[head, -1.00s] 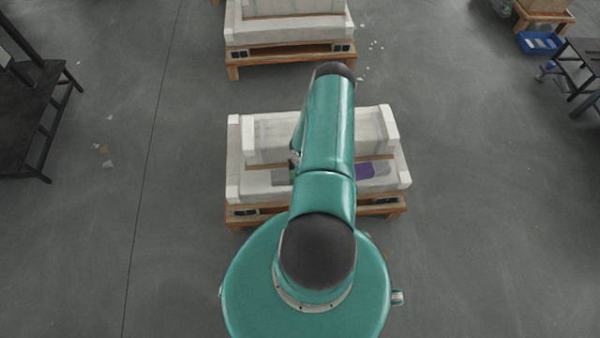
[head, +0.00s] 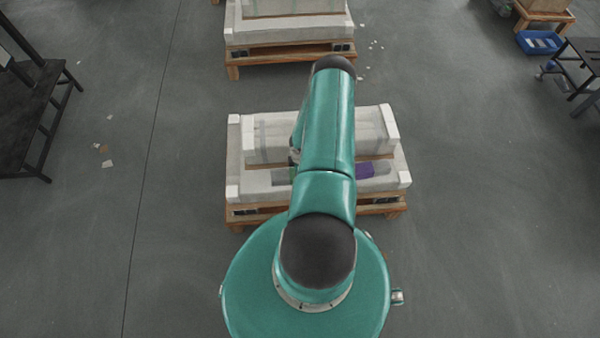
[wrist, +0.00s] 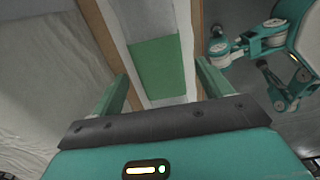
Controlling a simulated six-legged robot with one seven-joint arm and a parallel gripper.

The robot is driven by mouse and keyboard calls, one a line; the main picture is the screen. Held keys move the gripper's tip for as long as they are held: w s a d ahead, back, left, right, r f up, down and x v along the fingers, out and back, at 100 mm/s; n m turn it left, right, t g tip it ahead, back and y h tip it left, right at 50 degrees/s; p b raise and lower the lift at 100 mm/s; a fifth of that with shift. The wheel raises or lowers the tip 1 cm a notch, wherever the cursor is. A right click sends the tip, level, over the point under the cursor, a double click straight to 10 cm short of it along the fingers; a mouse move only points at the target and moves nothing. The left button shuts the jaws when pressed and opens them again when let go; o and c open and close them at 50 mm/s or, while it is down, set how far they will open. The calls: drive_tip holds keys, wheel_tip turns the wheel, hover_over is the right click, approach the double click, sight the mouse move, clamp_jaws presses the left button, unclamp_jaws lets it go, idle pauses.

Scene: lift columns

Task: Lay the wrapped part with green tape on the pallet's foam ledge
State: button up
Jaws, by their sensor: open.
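In the wrist view, a pale wrapped strip with a green tape band (wrist: 157,65) lies between two wooden edges. My gripper (wrist: 160,78) is open, with one finger on each side of the strip and nothing clamped. I cannot tell how far the fingertips are above it. In the head view, the pallet (head: 245,217) stands ahead of me, with a pale foam ledge (head: 400,182) along its near side. My arm hides the middle of the pallet and my gripper there.
A purple patch (head: 365,171) shows on the near side of the pallet, right of my arm. A second loaded pallet (head: 290,50) stands behind. Dark tables (head: 30,110) stand at the left and at the far right, near a blue bin (head: 540,42). Floor beside the pallet is clear.

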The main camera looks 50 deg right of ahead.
wheel_tip(320, 180, up, 10)
drive_tip(key=shift+r, duration=0.15)
idle(0.4)
